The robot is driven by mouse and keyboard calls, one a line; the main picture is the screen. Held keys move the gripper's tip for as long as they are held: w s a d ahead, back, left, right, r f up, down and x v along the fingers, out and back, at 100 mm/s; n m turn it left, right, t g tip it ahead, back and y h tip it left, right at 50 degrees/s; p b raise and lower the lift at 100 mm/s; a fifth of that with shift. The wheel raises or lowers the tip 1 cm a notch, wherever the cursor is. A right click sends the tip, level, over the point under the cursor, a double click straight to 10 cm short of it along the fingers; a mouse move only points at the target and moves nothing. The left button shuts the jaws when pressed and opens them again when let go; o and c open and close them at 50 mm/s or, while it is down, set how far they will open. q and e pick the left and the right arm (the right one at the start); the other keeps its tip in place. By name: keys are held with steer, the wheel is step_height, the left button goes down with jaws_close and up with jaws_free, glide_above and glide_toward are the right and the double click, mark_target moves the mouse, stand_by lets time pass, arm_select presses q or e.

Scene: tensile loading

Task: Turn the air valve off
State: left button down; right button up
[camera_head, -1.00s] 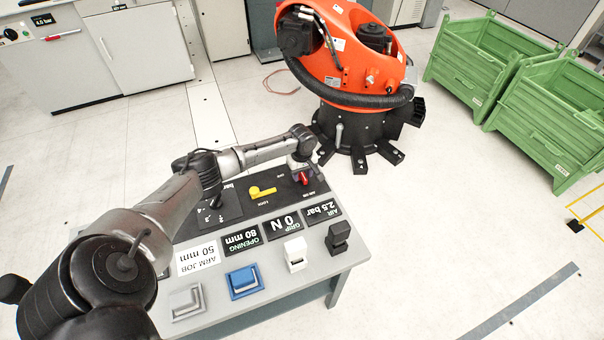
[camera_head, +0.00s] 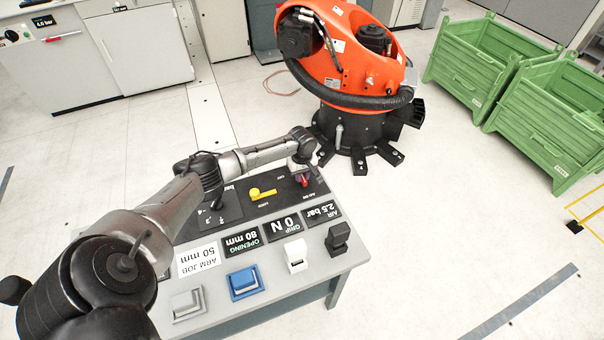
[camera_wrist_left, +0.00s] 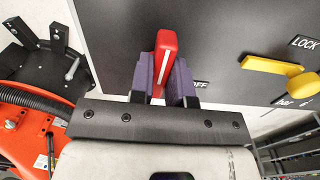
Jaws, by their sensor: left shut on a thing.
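The red air valve handle (camera_wrist_left: 166,45) has a white line along it and stands on the dark panel. In the left wrist view it points up the picture, tilted a little to the right. My left gripper (camera_wrist_left: 163,82) has its purple fingers on either side of the handle, shut on it. An OFF label (camera_wrist_left: 200,84) shows just right of the fingers, partly covered. In the head view the red handle is a small spot (camera_head: 304,181) at the panel's far right end, under my left gripper (camera_head: 301,169). The valve's base is hidden. My right gripper is not in view.
A yellow lever (camera_head: 262,193) by a LOCK label lies on the same panel. The console (camera_head: 215,315) carries displays, including AIR 2.5 bar (camera_head: 318,210), and several blocks along its front. An orange robot (camera_head: 345,50) stands just behind. Green crates (camera_head: 545,125) stand at the right.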

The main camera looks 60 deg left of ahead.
arm_select(q)
steer(key=m+p, duration=0.1)
steer(key=p, duration=0.1)
steer(key=m+p, duration=0.1)
steer(key=p, duration=0.2)
steer(key=shift+s+r+m, duration=0.2)
steer(key=shift+r+m, duration=0.15)
steer(key=shift+m, duration=0.05)
steer(key=shift+f+m+p, duration=0.1)
steer(key=shift+m+p, duration=0.2)
steer(key=shift+m, duration=0.1)
steer(key=shift+s+a+f+m+p, duration=0.15)
steer(key=shift+m+p, duration=0.25)
steer(key=shift+m, duration=0.5)
steer(key=m, duration=0.2)
steer(key=shift+s+a+m+p, duration=0.1)
steer(key=shift+a+m+p, duration=0.05)
steer(key=shift+m+p, duration=0.2)
steer(key=m, duration=0.3)
steer(key=shift+s+a+m, duration=0.15)
steer(key=shift+a+m, duration=0.05)
steer(key=shift+m, duration=0.15)
steer(key=m, duration=0.4)
steer(key=shift+a+f, duration=0.1)
steer(key=shift+a, duration=0.15)
steer(key=shift+a+m, duration=0.1)
steer(key=shift+m, duration=1)
